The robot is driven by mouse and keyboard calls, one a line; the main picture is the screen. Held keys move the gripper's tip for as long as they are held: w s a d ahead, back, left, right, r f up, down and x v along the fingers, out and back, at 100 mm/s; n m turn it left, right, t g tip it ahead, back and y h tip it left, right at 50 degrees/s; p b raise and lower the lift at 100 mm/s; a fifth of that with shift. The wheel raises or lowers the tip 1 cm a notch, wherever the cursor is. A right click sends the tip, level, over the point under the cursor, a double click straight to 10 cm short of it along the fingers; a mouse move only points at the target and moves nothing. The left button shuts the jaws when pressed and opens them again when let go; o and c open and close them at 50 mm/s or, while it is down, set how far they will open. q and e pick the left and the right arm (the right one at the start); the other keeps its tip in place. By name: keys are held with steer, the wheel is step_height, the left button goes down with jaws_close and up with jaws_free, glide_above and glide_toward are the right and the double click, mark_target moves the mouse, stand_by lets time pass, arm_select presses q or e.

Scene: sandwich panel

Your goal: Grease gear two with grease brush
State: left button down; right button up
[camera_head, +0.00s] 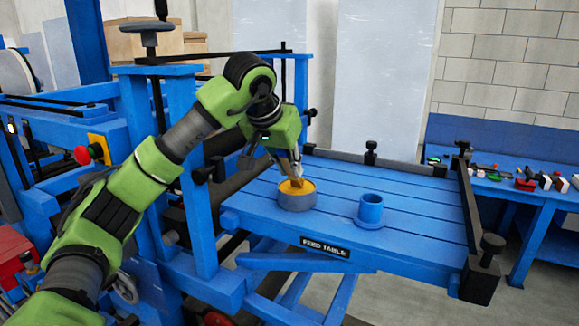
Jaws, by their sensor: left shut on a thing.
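My left gripper (289,168) points down over the feed table and is shut on the grease brush (296,182). Only a little of the brush shows below the fingers. Its lower end is at the yellow grease in a round grey pot (297,202); I cannot tell how deep it sits. The pot stands on the blue feed table (425,230). Gear two cannot be made out in this view. My right gripper is not in view.
An empty-looking blue cup holder (370,209) stands right of the pot. Black rails and knobs edge the table. The blue machine frame (190,150) rises close on the left. A workbench (545,192) with several small items is at right.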

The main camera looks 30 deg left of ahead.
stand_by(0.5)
arm_select(q)
step_height(320, 180, up, 3)
steer(key=p, duration=0.3)
steer(key=shift+f, duration=0.15)
steer(key=shift+r+b, duration=0.2)
steer(key=shift+b, duration=0.15)
steer(key=shift+r, duration=1.9)
